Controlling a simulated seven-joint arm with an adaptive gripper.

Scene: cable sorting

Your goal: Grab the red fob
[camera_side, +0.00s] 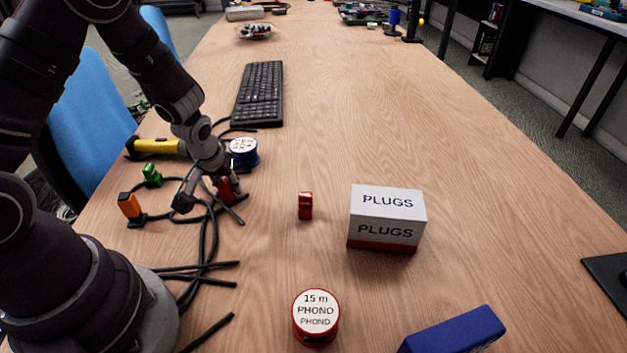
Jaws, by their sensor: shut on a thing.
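My gripper (209,195) is low over the tangle of black cables at the left of the table. It is shut on a red fob (227,188), which shows at its right-hand finger and is partly hidden by it. A green fob (152,175) and an orange fob (130,206) stand to the left of the gripper, apart from it. A separate small red block (305,206) stands on the bare table to the right of the gripper; I cannot tell whether it is also a fob.
A white and red PLUGS box (387,218) stands right of centre. A round PHONO reel (316,316) and a blue box (452,331) are in front. A blue reel (244,153), a yellow-handled tool (160,146) and a keyboard (259,94) lie behind.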

